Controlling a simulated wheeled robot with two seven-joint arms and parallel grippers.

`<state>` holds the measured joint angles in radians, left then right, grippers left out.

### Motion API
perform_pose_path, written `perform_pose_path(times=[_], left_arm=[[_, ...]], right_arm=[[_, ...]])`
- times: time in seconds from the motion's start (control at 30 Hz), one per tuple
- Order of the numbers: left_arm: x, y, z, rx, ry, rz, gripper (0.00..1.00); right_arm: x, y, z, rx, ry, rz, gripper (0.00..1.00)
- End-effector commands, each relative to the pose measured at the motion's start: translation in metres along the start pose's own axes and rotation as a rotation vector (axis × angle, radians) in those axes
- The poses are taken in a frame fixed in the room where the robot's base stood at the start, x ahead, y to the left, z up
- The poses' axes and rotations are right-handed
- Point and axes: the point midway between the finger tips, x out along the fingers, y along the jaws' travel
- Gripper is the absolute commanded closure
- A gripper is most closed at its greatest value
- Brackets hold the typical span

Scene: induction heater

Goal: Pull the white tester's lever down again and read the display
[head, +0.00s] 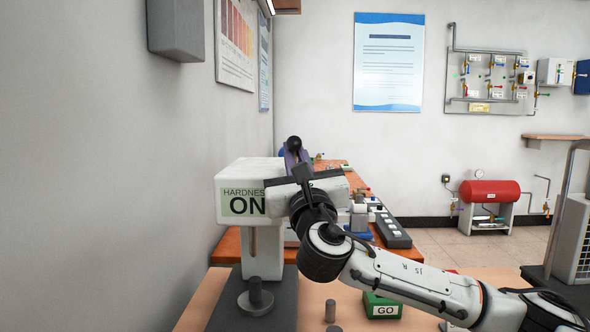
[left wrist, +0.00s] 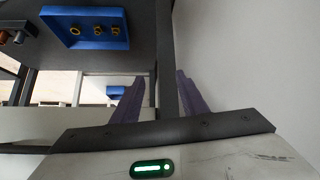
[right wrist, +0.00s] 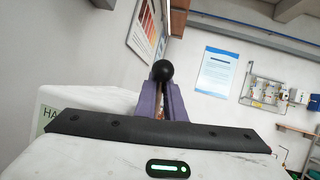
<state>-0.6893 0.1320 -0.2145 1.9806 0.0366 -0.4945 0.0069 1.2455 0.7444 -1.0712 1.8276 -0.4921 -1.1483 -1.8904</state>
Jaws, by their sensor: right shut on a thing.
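The white tester (head: 235,180) stands at the left of the bench. Its display (head: 240,203) shows "HARDNES" above large letters "ON"; my right gripper covers its right side. My right gripper (head: 294,160) is shut on the lever, whose black ball knob (head: 294,143) stands up above the purple fingers. The right wrist view shows the knob (right wrist: 162,70) at the fingertips. A dark cylinder (head: 255,291) stands on the tester's round anvil (head: 257,304). My left gripper (left wrist: 158,90) is open, its fingers apart; it does not show in the head view.
A small cylinder (head: 330,311) and a green box marked GO (head: 383,310) are on the bench under my right arm. A further bench holds a dark block with buttons (head: 393,230). The wall is close at left. The left wrist view shows a blue tray (left wrist: 85,28) with brass rings.

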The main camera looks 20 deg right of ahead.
Motion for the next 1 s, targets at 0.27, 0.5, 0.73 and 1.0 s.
perform_pose_path(times=[0.27,0.5,0.73,1.0], left_arm=[[0.0092,0.0021,0.0018,0.003,0.011,0.005,0.6],[0.0082,0.0021,0.0006,0.002,0.012,0.005,0.6],[0.0086,0.0018,0.0013,0.001,0.011,0.005,0.6],[0.0095,0.0013,0.0025,0.0,0.011,0.004,0.6]], right_arm=[[-0.0075,0.0009,0.0034,-0.011,-0.081,-0.005,1.0],[-0.0071,0.0008,0.0049,-0.012,-0.082,-0.006,1.0],[-0.0074,0.0012,0.0029,-0.013,-0.078,-0.005,0.72],[-0.0086,0.0026,-0.0009,-0.014,-0.072,-0.003,0.72]])
